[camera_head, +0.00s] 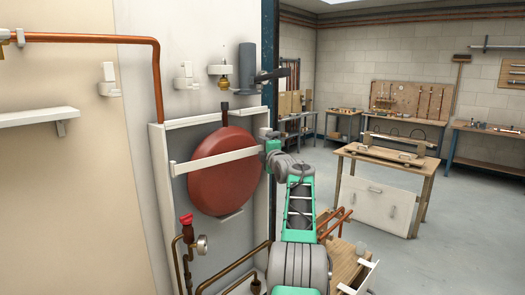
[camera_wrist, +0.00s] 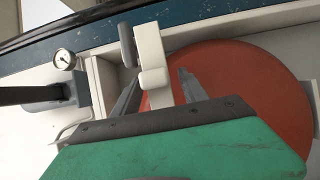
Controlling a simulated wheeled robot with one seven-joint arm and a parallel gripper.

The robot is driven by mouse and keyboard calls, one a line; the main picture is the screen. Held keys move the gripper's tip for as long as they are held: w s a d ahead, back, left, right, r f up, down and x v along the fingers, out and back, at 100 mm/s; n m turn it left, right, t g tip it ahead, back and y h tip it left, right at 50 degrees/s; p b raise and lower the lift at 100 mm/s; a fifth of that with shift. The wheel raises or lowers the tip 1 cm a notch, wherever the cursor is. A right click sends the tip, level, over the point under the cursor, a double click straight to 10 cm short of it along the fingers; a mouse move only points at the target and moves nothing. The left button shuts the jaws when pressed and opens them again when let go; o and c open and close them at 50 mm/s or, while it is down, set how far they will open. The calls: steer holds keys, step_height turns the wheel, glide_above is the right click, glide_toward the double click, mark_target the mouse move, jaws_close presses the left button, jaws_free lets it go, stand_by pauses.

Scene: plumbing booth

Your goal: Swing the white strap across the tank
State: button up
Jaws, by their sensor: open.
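The round red tank (camera_head: 222,180) sits in a shallow white-framed box on the wall. The white strap (camera_head: 214,158) lies across its upper half, from the left of the box to near the right frame. My gripper (camera_head: 268,143) is at the strap's right end. In the wrist view, the open fingers of my gripper (camera_wrist: 158,78) stand on either side of the white strap (camera_wrist: 150,45), with its blocky end between them. The red tank (camera_wrist: 240,85) is behind. Whether the fingers touch the strap is unclear. My green wrist hides part of the strap and tank.
A dark grey cylinder (camera_head: 247,68) and a brass valve (camera_head: 224,80) are mounted above the box. A red-handled valve (camera_head: 186,220), gauge (camera_head: 202,244) and copper pipes are below left. A wooden bench (camera_head: 390,158) stands right, with open floor around it.

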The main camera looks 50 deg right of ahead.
steer(key=b+v, duration=0.4)
steer(key=v, duration=0.3)
steer(key=shift+s+b, duration=0.3)
steer(key=shift+s, duration=0.1)
steer(key=shift+f, duration=0.1)
